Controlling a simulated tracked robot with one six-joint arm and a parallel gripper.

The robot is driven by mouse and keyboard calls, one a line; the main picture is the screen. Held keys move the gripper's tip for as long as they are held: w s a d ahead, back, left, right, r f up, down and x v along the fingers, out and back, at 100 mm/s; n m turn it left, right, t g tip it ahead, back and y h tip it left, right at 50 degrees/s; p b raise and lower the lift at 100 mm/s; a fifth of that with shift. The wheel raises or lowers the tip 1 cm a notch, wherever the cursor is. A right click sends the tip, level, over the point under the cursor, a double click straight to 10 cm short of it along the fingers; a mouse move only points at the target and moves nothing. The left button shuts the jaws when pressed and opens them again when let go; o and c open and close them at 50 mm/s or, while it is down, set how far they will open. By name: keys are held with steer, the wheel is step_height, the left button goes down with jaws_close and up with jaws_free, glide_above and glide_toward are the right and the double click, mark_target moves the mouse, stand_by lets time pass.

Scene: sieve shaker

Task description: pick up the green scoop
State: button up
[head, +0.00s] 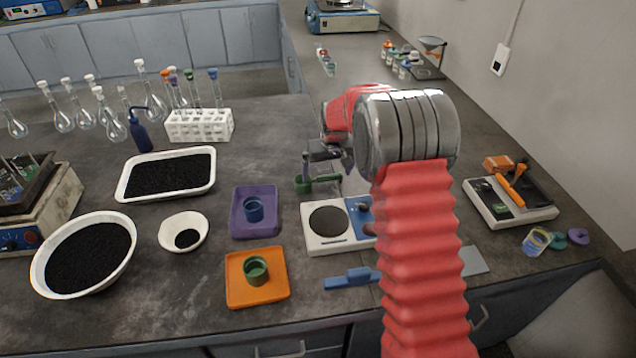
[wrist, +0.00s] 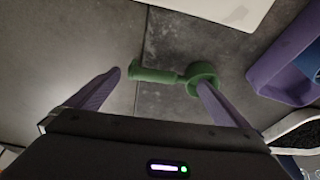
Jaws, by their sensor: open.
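The green scoop (head: 324,179) lies on the dark bench behind the white-and-blue balance, in the head view. In the wrist view the scoop (wrist: 155,75) lies crosswise ahead of my gripper, its handle to the left and its round cup to the right. My gripper (wrist: 160,79) is open with two purple fingers. The handle shows between the fingertips, and the right finger covers part of the cup's lower edge. I cannot tell whether that finger touches it. In the head view my gripper (head: 327,164) is just above the scoop, partly hidden by my red arm.
The balance (head: 327,220) stands in front of the scoop. A purple tray (head: 238,228) with a blue cup and an orange tray (head: 240,295) with a green cup are to the left. A white tube rack (head: 200,126) stands further back. A blue scoop-like tool (head: 345,279) lies in front.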

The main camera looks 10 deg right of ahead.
steer(key=shift+x, duration=1.4)
steer(key=shift+c, duration=0.3)
steer(key=c, duration=0.9)
